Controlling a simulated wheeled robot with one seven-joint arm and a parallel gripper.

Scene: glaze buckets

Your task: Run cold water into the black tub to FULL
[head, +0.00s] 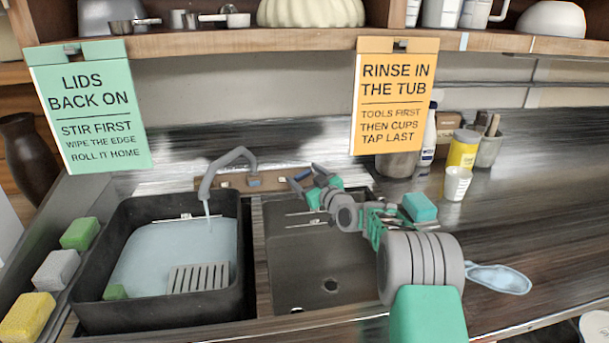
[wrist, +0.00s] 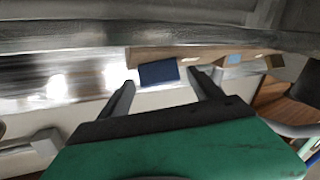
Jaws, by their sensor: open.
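The black tub (head: 165,318) stands at the left in the head view, with pale blue water (head: 160,250) in it below the rim. The grey tap (head: 228,162) arches over its back edge and a thin stream runs from the spout into the water. A small white mark (head: 186,217) shows on the tub's far inner wall; its writing is too small to read. My gripper (head: 303,178) is open beside the wooden tap strip (head: 238,180), right of the spout. In the wrist view a dark blue block (wrist: 158,74) shows between the open fingers (wrist: 162,85); contact cannot be told.
A grey slotted rack (head: 199,278) and a green piece (head: 115,291) show in the tub. An empty dark basin (head: 310,280) lies beside it, under my arm. Sponges (head: 55,270) line the left edge. A yellow jar (head: 463,149) and white cup (head: 457,183) stand right.

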